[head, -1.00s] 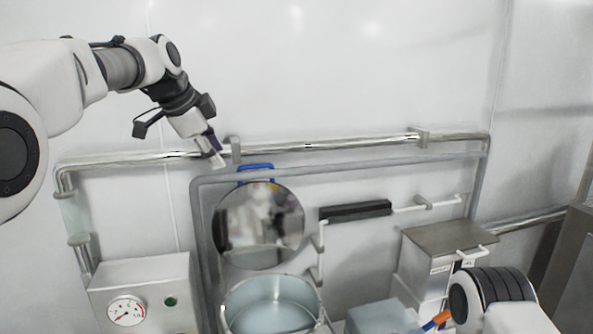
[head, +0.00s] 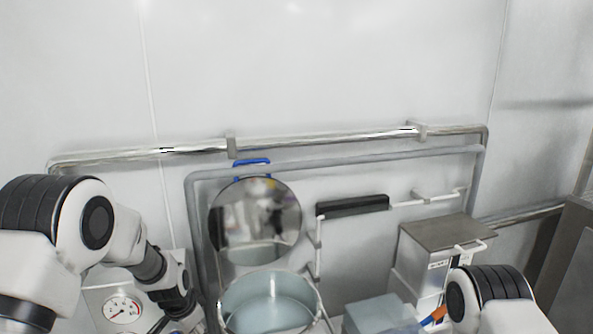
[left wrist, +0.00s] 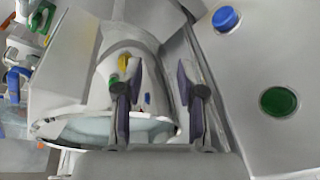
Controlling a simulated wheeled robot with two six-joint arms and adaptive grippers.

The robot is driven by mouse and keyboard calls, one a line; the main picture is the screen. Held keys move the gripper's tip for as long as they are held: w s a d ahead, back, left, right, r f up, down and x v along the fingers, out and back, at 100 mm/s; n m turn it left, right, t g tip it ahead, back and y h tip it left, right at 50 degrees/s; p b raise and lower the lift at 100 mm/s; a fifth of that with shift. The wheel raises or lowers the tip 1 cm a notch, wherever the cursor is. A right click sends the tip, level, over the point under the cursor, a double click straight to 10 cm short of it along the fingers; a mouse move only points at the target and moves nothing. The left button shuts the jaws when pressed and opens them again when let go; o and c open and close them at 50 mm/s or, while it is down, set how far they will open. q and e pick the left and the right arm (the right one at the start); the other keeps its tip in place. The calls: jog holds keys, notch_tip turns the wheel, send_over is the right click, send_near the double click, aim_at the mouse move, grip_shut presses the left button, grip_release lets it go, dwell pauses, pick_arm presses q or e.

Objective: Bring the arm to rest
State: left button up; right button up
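My left arm (head: 130,240) is folded low at the left of the head view, in front of the gauge box (head: 112,292). Its wrist points down, and the fingers cannot be made out there. In the left wrist view my left gripper (left wrist: 160,78) has its two fingers apart with nothing between them. A steel vessel with a pale rim shows beyond the fingers. My right arm (head: 497,295) is at the bottom right of the head view; its gripper is out of view.
An open steel bowl (head: 270,305) with a round mirror-like lid (head: 255,220) stands in the middle. A lidded steel box (head: 445,240) is at the right. Rails (head: 320,141) run along the wall. The wall above is clear. Green (left wrist: 279,101) and blue (left wrist: 226,19) buttons sit near my left gripper.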

pick_arm(q)
jog(key=s+a+f+n+g, duration=0.2)
jog(key=s+f+n, duration=0.2)
jog(key=s+f, duration=1.25)
jog(key=s+f+n+g+b, duration=0.15)
jog(key=s+n, duration=0.25)
jog(key=s, duration=1.8)
notch_tip(320, 180, down, 15)
jog(key=b, duration=1.4)
jog(key=shift+w+d+y, duration=0.15)
jog(key=shift+y, duration=0.15)
jog(key=shift+f, duration=0.1)
